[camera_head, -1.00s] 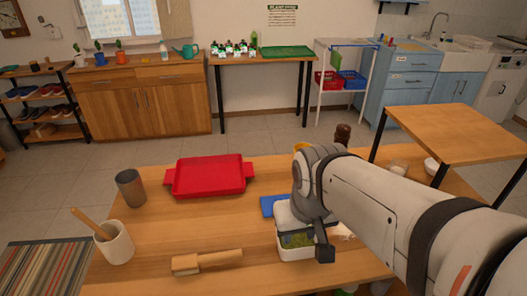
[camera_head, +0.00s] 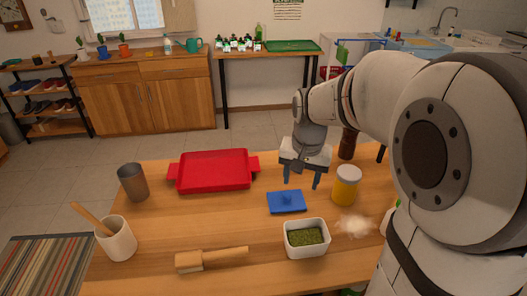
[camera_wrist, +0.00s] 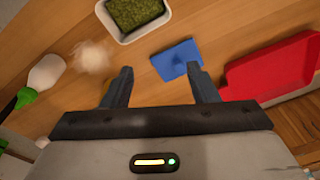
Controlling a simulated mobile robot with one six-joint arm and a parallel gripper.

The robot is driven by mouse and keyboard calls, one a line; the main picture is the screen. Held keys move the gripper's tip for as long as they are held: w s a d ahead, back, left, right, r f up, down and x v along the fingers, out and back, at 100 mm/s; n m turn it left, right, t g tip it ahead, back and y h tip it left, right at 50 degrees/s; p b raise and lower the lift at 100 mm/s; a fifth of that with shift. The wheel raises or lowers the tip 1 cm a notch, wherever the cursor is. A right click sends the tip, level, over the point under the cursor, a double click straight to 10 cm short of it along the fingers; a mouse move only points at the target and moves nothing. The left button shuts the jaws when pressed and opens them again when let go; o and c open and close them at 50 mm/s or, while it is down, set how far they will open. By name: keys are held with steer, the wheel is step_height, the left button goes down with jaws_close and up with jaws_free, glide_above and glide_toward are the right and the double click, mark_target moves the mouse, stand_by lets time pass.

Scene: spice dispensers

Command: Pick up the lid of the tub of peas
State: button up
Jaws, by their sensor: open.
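The tub of peas (camera_head: 306,251) is a white rectangular tub, uncovered, with green contents showing. It stands near the front of the wooden table and also shows at the top of the wrist view (camera_wrist: 136,31). In the wrist view the lid (camera_wrist: 176,60) is near the right fingertip. My gripper (camera_head: 302,182) is open and empty, raised above the table behind the lid; both fingers show in the wrist view (camera_wrist: 160,74).
A red tray (camera_head: 212,171) lies left of my gripper. A yellow jar with a white cap (camera_head: 346,187) stands right of the lid, near a white heap (camera_head: 355,225).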

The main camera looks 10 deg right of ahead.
mark_target(287, 194)
steer(key=w+f+m, duration=0.1)
steer(key=w+f, duration=0.2)
steer(key=w, duration=0.1)
steer(key=w+f+m+b, duration=0.1)
steer(key=w+f, duration=0.3)
steer(key=w, duration=0.1)
steer(key=w+f+m+g, duration=0.1)
steer(key=w+f+m, duration=0.1)
steer(key=w+f, duration=0.1)
steer(key=shift+w+a+f+b, duration=0.15)
steer(key=shift+w+b, duration=0.05)
steer(key=shift+w, duration=0.15)
steer(key=shift+w+a+f+b, duration=0.1)
steer(key=shift+w+a+b, duration=0.1)
steer(key=shift+w, duration=0.1)
steer(key=shift+w+f, duration=0.15)
steer(key=shift+f, duration=0.2)
steer(key=f, duration=0.7)
steer(key=shift+s+d+f, duration=0.1)
steer(key=shift+s+d, duration=0.15)
steer(key=shift+d, duration=0.15)
steer(key=c, duration=1.1)
steer(key=shift+o, duration=0.2)
